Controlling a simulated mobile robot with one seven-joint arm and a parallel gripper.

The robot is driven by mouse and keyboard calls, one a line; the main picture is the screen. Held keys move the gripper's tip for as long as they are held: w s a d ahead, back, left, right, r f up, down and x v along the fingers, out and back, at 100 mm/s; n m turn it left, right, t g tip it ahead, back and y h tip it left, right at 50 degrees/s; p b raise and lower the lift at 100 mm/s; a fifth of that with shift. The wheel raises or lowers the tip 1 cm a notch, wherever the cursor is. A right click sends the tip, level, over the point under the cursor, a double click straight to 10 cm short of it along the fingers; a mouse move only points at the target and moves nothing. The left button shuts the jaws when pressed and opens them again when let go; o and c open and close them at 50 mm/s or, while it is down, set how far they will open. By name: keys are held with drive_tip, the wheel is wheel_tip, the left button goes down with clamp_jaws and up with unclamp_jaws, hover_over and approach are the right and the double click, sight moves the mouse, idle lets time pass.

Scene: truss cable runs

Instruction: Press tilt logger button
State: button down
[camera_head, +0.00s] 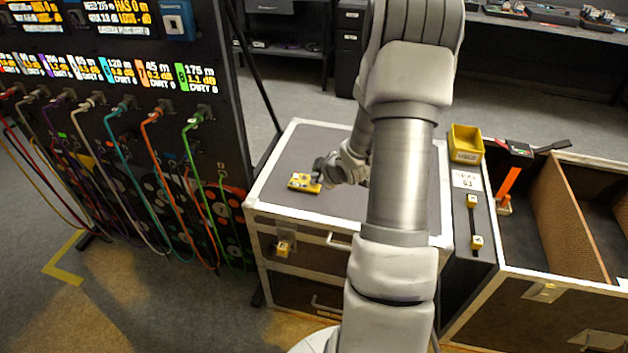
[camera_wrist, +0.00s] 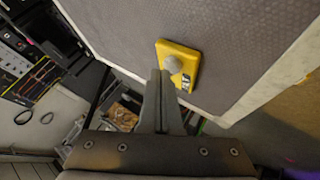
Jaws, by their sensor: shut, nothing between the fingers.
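The tilt logger is a small yellow box (camera_head: 304,184) lying on the grey top of a wheeled-looking drawer case (camera_head: 283,165). In the wrist view the yellow box (camera_wrist: 189,57) shows a round grey button (camera_wrist: 173,65) and a small label. My gripper (camera_head: 318,172) is at the right side of the box in the head view. In the wrist view my gripper (camera_wrist: 160,75) has its two fingers together and empty, with the tips right by the button. I cannot tell whether they touch it. My arm hides part of the case top.
A panel of coloured cables (camera_head: 120,120) stands on the left. A yellow bin (camera_head: 466,143) and a black strap with yellow ends (camera_head: 473,220) are right of the case. An open compartmented crate (camera_head: 565,215) stands at the far right. The case top around the logger is clear.

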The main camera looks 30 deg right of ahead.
drive_tip(key=shift+f+b, duration=0.35)
drive_tip(key=shift+f, duration=0.1)
drive_tip(key=shift+r, duration=0.15)
idle(0.4)
drive_tip(key=shift+r+p, duration=0.75)
drive_tip(key=shift+r, duration=0.05)
wheel_tip(320, 180, up, 5)
drive_tip(key=p, duration=0.4)
idle(0.6)
